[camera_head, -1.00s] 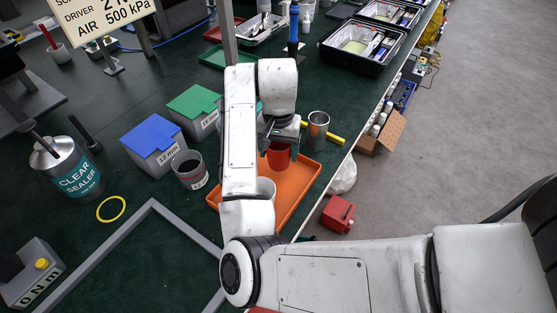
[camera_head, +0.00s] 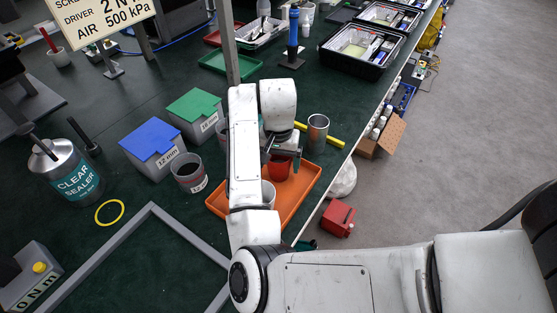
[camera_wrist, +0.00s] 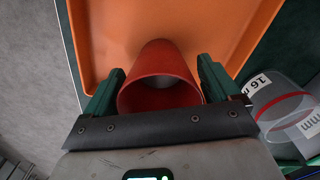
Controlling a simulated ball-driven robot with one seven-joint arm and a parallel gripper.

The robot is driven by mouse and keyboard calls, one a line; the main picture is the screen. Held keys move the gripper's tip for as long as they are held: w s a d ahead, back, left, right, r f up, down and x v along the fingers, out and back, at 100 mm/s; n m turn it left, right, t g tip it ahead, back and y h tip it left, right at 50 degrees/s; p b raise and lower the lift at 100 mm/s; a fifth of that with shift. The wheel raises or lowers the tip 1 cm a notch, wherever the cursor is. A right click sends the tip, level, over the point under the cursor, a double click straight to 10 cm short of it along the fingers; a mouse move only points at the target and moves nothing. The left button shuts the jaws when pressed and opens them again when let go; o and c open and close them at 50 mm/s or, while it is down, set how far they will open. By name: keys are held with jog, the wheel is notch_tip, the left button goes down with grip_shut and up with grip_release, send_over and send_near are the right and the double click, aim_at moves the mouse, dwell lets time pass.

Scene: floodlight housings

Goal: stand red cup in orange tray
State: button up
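The red cup (camera_head: 279,168) is over the far part of the orange tray (camera_head: 306,192), near the tray's far edge. My gripper (camera_wrist: 160,80) is shut on the red cup, with one green finger against each side. The wrist view shows the cup's mouth (camera_wrist: 160,97) facing the camera and its base toward the tray floor (camera_wrist: 110,30). The cup looks about upright. I cannot tell whether its base touches the tray. My arm hides the tray's middle left part.
A metal cylinder (camera_head: 318,133) and a yellow bar (camera_head: 335,142) are just beyond the tray. A clear labelled cup (camera_head: 189,172) stands to its left. The table edge runs close on the right.

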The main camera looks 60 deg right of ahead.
jog(key=shift+o, duration=0.8)
jog(key=shift+r, duration=0.1)
notch_tip(320, 180, up, 12)
jog(key=p, duration=0.3)
jog(key=shift+r, duration=0.15)
